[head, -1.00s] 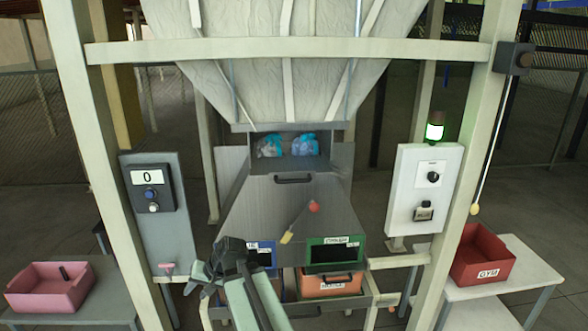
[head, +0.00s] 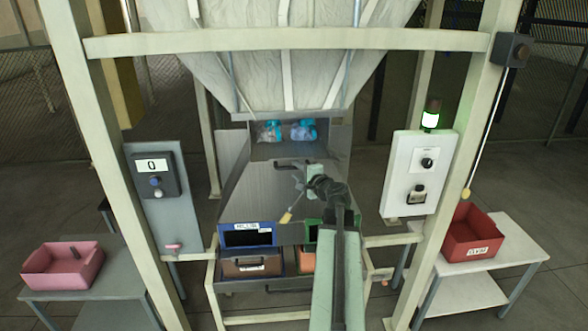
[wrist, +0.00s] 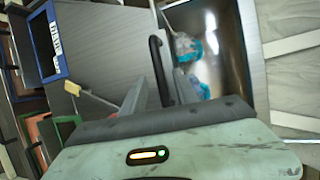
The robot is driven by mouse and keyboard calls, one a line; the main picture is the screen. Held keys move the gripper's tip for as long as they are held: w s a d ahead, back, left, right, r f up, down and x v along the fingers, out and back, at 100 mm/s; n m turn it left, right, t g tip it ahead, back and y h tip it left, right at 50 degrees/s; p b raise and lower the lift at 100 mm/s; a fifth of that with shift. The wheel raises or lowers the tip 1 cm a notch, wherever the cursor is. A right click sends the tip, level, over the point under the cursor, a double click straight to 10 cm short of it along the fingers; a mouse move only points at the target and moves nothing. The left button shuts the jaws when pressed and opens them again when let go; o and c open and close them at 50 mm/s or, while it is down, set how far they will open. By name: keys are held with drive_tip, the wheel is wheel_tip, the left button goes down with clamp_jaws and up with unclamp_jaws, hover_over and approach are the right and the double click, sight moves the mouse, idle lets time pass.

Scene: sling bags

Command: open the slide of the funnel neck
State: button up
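The slide is a grey metal plate (head: 262,182) at the neck of the pale funnel (head: 285,75), with a black bar handle (head: 290,164). The handle also shows in the wrist view (wrist: 156,62). My gripper (head: 304,172) is just below and right of the handle in the head view. In the wrist view its fingers (wrist: 158,90) look open, one on each side of the handle's lower end. Contact cannot be told. Blue-and-clear bundles (head: 302,131) lie in the opening above the plate, and in the wrist view (wrist: 188,47).
A yellow-ended lever (head: 286,217) sits on the chute below the plate. Blue-framed (head: 247,226) and green-framed slots are below it. A counter box (head: 153,171) reading 0 is left; a white switch panel (head: 421,165) with green lamp is right. Pink (head: 62,267) and red (head: 473,234) bins stand at the sides.

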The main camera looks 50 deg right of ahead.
sight(294, 168)
drive_tip(key=x, duration=0.4)
clamp_jaws()
idle(1.2)
